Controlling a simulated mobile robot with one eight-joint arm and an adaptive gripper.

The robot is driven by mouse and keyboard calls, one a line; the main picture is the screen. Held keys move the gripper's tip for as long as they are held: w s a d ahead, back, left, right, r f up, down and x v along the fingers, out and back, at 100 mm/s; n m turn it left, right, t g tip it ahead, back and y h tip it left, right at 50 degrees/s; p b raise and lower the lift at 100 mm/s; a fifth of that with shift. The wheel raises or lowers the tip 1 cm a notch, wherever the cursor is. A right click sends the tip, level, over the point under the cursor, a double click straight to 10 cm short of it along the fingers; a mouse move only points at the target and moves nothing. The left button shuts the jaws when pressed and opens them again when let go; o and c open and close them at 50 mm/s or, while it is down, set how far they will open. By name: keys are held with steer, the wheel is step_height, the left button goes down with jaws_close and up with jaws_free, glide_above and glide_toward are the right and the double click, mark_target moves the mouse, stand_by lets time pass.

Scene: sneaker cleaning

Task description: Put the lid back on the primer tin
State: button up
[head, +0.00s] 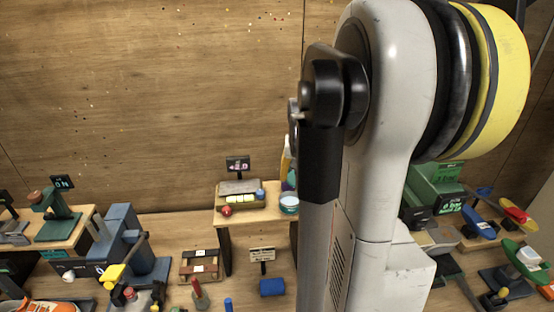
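A small round tin-like container (289,204) with a pale blue top and a light band stands on the right part of the small wooden table in the middle. It may be the primer tin, but it is too small to read. I cannot make out a separate lid. My arm (385,150) rises large and close through the right half of the head view and covers what lies behind it. My gripper is not visible in this view.
A blue machine (125,240) stands left, a green one (435,185) right.

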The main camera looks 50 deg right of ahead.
steer(key=shift+w+a+f, duration=0.25)
steer(key=shift+w+a, duration=0.05)
steer(key=shift+w, duration=0.25)
steer(key=shift+w+a+f, duration=0.2)
steer(key=shift+w+a, duration=0.1)
steer(key=shift+w, duration=0.2)
steer(key=shift+f+b, duration=2.25)
steer(key=shift+f, duration=0.95)
steer(key=shift+f+b, duration=0.2)
steer(key=shift+b, duration=0.3)
steer(key=o, duration=1.2)
steer(key=shift+o, duration=0.2)
steer(key=shift+r, duration=0.2)
